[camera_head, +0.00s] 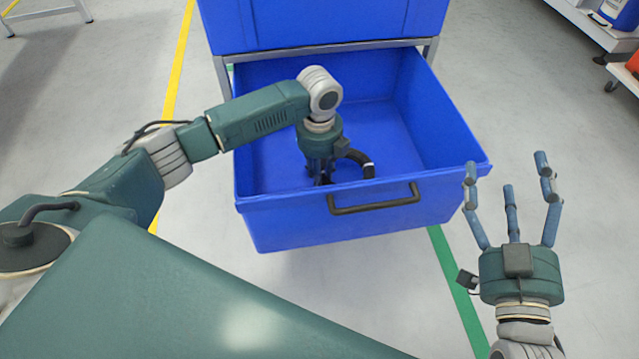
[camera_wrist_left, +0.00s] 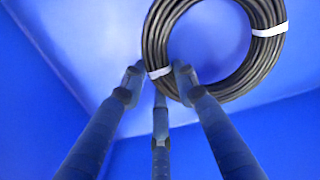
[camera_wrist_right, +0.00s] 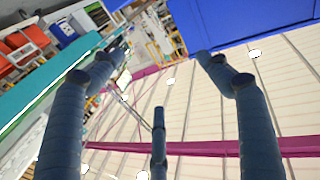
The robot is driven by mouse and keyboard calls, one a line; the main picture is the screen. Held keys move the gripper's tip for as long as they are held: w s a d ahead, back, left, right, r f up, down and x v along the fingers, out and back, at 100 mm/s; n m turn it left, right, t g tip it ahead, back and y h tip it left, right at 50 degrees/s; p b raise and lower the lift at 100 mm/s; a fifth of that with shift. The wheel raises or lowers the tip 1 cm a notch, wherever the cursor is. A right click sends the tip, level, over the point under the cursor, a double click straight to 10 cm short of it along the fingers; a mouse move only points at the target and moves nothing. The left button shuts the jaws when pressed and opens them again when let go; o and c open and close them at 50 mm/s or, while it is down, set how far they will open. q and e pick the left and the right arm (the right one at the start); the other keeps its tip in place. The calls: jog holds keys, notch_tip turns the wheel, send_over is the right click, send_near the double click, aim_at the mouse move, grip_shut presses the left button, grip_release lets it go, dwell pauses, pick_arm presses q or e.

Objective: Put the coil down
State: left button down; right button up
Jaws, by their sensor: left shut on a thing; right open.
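A black cable coil (camera_wrist_left: 158,45) with white ties fills the top of the left wrist view. In the head view only a dark curved part of the coil (camera_head: 362,160) shows beside my left gripper (camera_head: 322,178). My left gripper is shut on the near edge of the coil, and its fingers also show in the left wrist view (camera_wrist_left: 160,85). It is inside the open blue drawer (camera_head: 300,222), near the front wall. Whether the coil touches the drawer floor I cannot tell. My right gripper (camera_head: 512,190) is open and empty, fingers up, right of the drawer.
The drawer has a dark handle (camera_head: 374,199) on its front. A blue cabinet (camera_head: 320,22) stands above and behind it. The drawer floor right of the coil is bare. A shelf (camera_head: 590,22) with containers stands at the far right.

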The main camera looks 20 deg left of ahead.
pick_arm(q)
notch_tip(320, 180, down, 3)
jog(key=shift+f+b, duration=0.1)
jog(key=shift+b, duration=0.55)
jog(key=shift+f, duration=0.1)
pick_arm(e)
notch_tip(320, 180, up, 7)
jog(key=s+t+y, duration=0.1)
jog(key=t, duration=0.2)
jog(key=shift+s+a+t, duration=0.2)
jog(key=shift+s+t, duration=0.1)
pick_arm(q)
jog(key=c, duration=1.3)
grip_release()
jog(key=shift+c, duration=0.2)
